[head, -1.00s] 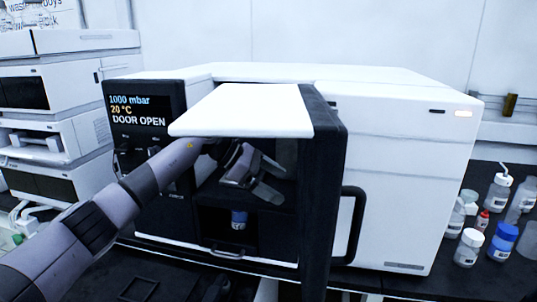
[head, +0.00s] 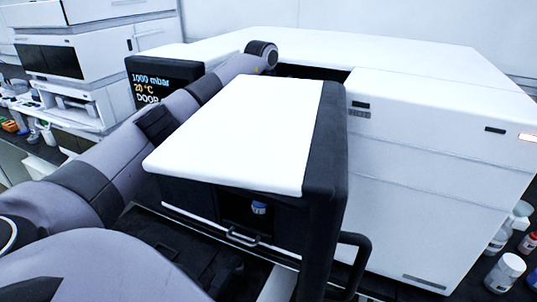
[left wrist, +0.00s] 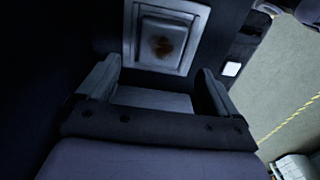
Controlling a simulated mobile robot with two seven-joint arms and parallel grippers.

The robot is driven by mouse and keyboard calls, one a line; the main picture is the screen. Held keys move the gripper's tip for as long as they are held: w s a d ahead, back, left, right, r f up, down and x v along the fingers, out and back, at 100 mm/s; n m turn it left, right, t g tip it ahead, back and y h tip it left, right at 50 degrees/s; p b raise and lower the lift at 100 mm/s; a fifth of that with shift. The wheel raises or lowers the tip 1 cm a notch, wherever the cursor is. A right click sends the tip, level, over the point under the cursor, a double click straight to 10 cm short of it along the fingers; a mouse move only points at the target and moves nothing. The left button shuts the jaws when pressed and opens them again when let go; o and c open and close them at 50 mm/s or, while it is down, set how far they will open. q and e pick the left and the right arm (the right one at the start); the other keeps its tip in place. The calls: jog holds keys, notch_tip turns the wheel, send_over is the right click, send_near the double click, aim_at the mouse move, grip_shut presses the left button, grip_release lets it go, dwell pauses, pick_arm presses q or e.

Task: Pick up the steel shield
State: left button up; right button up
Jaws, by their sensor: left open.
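In the left wrist view, a pale grey square metal plate (left wrist: 160,45) with a raised centre and a brown stain is set in a dark interior. It looks like the steel shield, though I cannot be sure. My left gripper (left wrist: 160,74) is open, its two fingers spread just short of the plate's lower edge, with nothing visibly held between them. In the head view my left arm reaches in from the left behind the raised white door panel (head: 240,130), which hides the gripper. My right gripper is not in view.
The white instrument (head: 440,170) has an open door with a dark edge and black handle (head: 355,262). A blue-capped vial (head: 259,208) stands in the lower bay above a small drawer handle (head: 243,237). Bottles (head: 505,272) stand at the right. A display (head: 152,85) is partly covered by my arm.

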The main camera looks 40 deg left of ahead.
pick_arm(q)
notch_tip(320, 180, down, 4)
jog(key=shift+f+p, duration=0.1)
jog(key=shift+p, duration=0.2)
jog(key=shift+c, duration=0.3)
jog(key=c, duration=1.2)
